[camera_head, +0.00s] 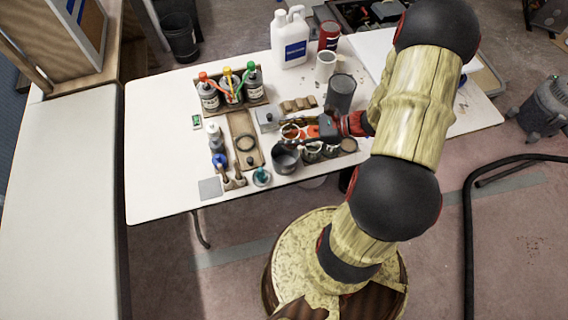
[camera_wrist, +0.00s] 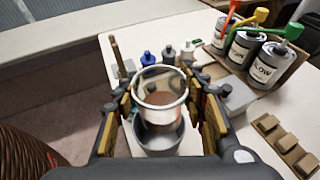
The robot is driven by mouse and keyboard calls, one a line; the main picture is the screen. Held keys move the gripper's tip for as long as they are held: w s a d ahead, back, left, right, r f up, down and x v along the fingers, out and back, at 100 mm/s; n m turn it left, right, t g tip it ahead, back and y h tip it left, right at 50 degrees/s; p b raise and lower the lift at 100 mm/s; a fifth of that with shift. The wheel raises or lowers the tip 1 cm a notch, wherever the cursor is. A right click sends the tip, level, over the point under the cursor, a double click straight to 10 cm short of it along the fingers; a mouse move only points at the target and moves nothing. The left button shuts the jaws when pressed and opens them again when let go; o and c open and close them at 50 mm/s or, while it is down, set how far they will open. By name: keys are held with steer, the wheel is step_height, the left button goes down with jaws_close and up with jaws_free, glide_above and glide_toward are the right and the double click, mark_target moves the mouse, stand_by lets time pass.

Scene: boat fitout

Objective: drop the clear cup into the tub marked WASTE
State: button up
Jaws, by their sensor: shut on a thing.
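The clear cup (camera_wrist: 160,100) is upright between the two fingers of my gripper (camera_wrist: 163,92), which is shut on it. In the head view the cup (camera_head: 291,132) shows only small, at the end of my gripper (camera_head: 303,131). A grey open tub (camera_wrist: 158,140) lies below the cup in the wrist view, and the cup's lower part overlaps its opening. This tub also stands near the table's front edge in the head view (camera_head: 286,159). I can read no WASTE mark on it. The gap between cup and tub is not clear.
Several small cans (camera_head: 312,152) stand right of the grey tub. A dark cylinder (camera_head: 340,93) stands behind my gripper. Tins with coloured spouts (camera_head: 233,92) sit in a rack at back left. A wooden tray (camera_head: 244,138) and small bottles (camera_head: 215,137) are to the left.

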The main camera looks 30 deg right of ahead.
steer(key=shift+f+b, duration=0.75)
steer(key=shift+f, duration=0.55)
steer(key=o, duration=1.3)
steer(key=shift+c, duration=0.2)
steer(key=v, duration=1.2)
